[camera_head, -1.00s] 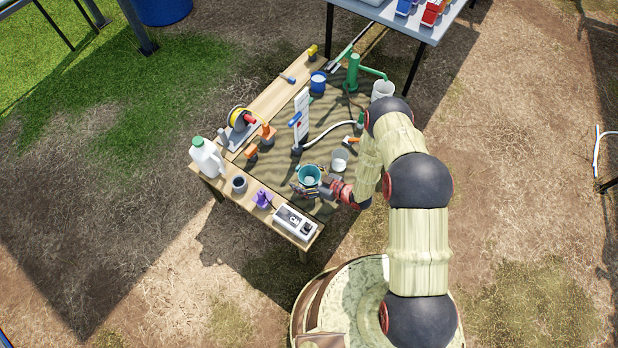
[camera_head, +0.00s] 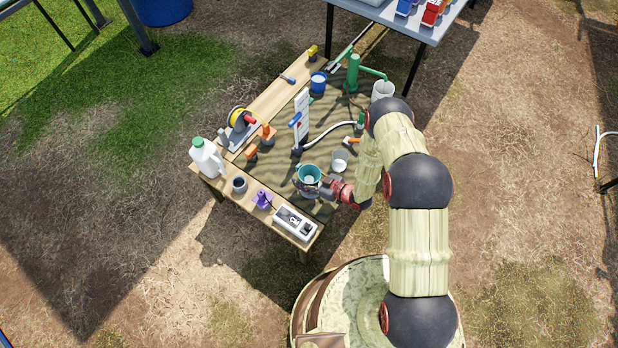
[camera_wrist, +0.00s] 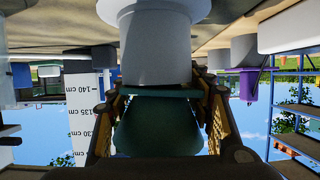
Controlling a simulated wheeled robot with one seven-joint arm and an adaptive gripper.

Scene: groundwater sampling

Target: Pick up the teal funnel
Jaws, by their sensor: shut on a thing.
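The teal funnel (camera_head: 307,169) is near the front of the table, its round rim and pale inside seen from above. My gripper (camera_head: 309,189) reaches it from the right and is shut on it. In the wrist view, the teal funnel (camera_wrist: 158,128) sits between the two yellowish fingers of my gripper (camera_wrist: 160,108), one on each side. A pale grey-white cylinder (camera_wrist: 155,45) meets the funnel's edge in that inverted-looking view. I cannot tell whether the funnel is clear of it.
A white meter box (camera_head: 295,222), purple item (camera_head: 263,199), dark cup (camera_head: 239,185) and white jug (camera_head: 206,158) line the table's front left. A clear beaker (camera_head: 340,160) stands close behind my gripper. A measuring staff (camera_head: 301,118) stands farther back.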

